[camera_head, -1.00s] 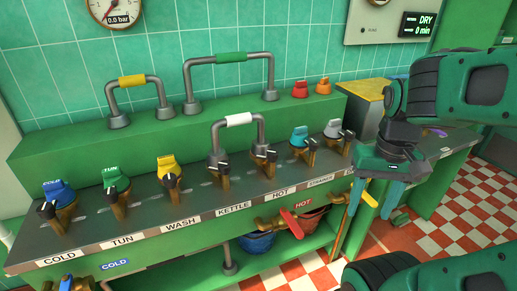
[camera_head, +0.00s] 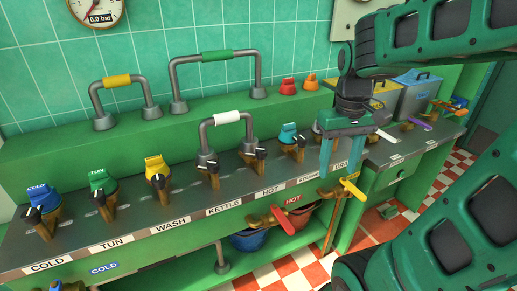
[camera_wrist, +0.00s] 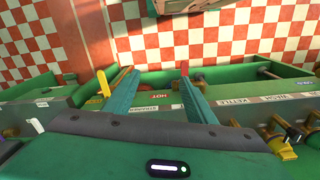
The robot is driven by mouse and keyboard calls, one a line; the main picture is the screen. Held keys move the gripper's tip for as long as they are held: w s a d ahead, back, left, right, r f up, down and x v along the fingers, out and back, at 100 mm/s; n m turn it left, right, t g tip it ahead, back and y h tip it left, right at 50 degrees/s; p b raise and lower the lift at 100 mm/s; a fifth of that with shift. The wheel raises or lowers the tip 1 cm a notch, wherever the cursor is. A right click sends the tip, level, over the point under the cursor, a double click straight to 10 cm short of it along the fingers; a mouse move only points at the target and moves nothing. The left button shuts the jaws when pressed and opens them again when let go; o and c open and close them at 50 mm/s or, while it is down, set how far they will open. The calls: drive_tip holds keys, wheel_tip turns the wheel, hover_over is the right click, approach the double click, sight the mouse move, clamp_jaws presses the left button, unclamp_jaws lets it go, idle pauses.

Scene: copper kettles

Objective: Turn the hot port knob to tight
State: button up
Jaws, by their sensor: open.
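The hot port knob (camera_head: 262,154) is a small black knob on a brass port, behind the HOT label (camera_head: 270,190) on the bench front in the head view. The white-gripped pipe (camera_head: 228,117) has its right foot beside this port. My gripper (camera_head: 340,172) hangs to the right of the knob, fingers pointing down, near the drain end of the label row. It is open and empty, apart from the hot knob. In the wrist view the two teal fingers (camera_wrist: 158,76) are spread. I cannot pick out the hot knob with certainty there.
The teal-capped strainer port (camera_head: 290,136) stands between my gripper and the hot knob. Kettle (camera_head: 208,168), wash (camera_head: 156,170), tun and cold ports line up leftward. A red-handled valve (camera_head: 284,222) and a yellow-handled valve (camera_head: 352,189) project below the bench edge. Grey bins (camera_head: 416,96) stand right.

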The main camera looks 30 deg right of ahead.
drive_tip(key=w+a+r+n, duration=0.25)
drive_tip(key=w+n, duration=0.35)
drive_tip(key=w, duration=1)
drive_tip(key=n, duration=0.5)
approach(261, 149)
wheel_tip(261, 149, down, 9)
drive_tip(key=shift+d, duration=0.1)
drive_tip(key=c, duration=1)
